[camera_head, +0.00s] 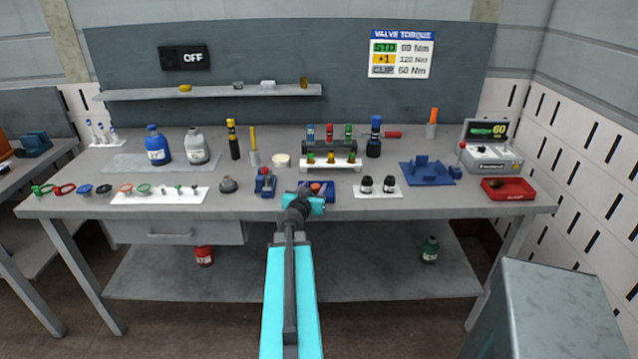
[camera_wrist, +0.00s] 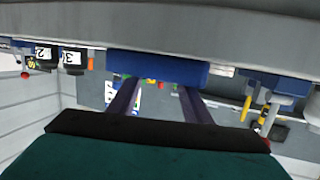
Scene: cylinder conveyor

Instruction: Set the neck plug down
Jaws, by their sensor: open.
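My gripper (camera_head: 305,200) is over the front edge of the workbench (camera_head: 350,208), in front of a blue block (camera_head: 327,186). In the wrist view, which is upside down, the two dark fingers (camera_wrist: 158,86) are apart and nothing shows held between them. The blue block (camera_wrist: 150,67) shows at the fingertips; I cannot tell whether they touch it. I cannot make out for sure which thing is the neck plug. My arm partly hides the blue block in the head view.
A blue clamp-like fixture (camera_head: 265,182) stands just left of the gripper. Two black bottles stand on a white card (camera_head: 394,192) to the right. A rack with coloured tubes (camera_head: 330,163) is behind. A red tray (camera_head: 508,190) lies far right. Bare bench shows at the front right.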

